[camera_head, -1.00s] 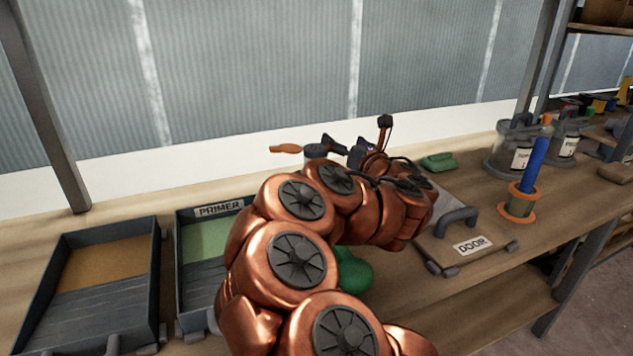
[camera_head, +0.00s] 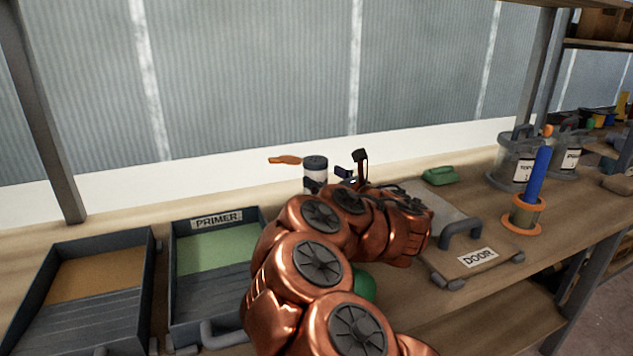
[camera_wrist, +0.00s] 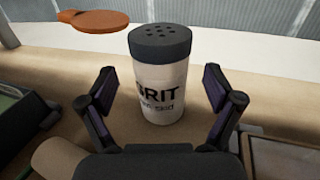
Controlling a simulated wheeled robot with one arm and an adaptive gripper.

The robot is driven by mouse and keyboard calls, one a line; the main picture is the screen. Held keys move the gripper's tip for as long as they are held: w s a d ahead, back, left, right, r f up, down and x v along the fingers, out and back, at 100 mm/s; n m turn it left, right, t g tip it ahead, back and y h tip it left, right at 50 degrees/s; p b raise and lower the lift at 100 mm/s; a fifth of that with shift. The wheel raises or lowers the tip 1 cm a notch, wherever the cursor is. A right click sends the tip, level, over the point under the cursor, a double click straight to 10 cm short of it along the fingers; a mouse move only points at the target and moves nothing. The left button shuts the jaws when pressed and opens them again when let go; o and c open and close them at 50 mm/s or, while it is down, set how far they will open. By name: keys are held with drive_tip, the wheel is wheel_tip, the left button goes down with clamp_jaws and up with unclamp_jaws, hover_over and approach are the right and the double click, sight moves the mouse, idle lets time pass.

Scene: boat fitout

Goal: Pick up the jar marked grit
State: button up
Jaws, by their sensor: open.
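The grit jar (camera_wrist: 160,82) is a white cylinder with a dark perforated lid and "GRIT" on its label. It stands upright on the bench, centred in the wrist view. My gripper (camera_wrist: 164,103) is open, with one finger on each side of the jar's lower body and visible gaps to both. In the head view the jar (camera_head: 315,170) shows behind my arm, its lower part hidden. One finger of my gripper (camera_head: 335,178) shows beside it; the rest is mostly hidden by my arm.
An orange paddle-shaped thing (camera_wrist: 92,20) is left of the jar. The primer tray (camera_head: 217,219) and another tray (camera_head: 62,240) stand at left. A door panel (camera_head: 477,258), a blue-handled tool in a cup (camera_head: 539,175) and lidded jars (camera_head: 515,158) are at right.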

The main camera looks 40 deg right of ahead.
drive_tip(key=shift+w, duration=1.8)
drive_tip(key=c, duration=1.3)
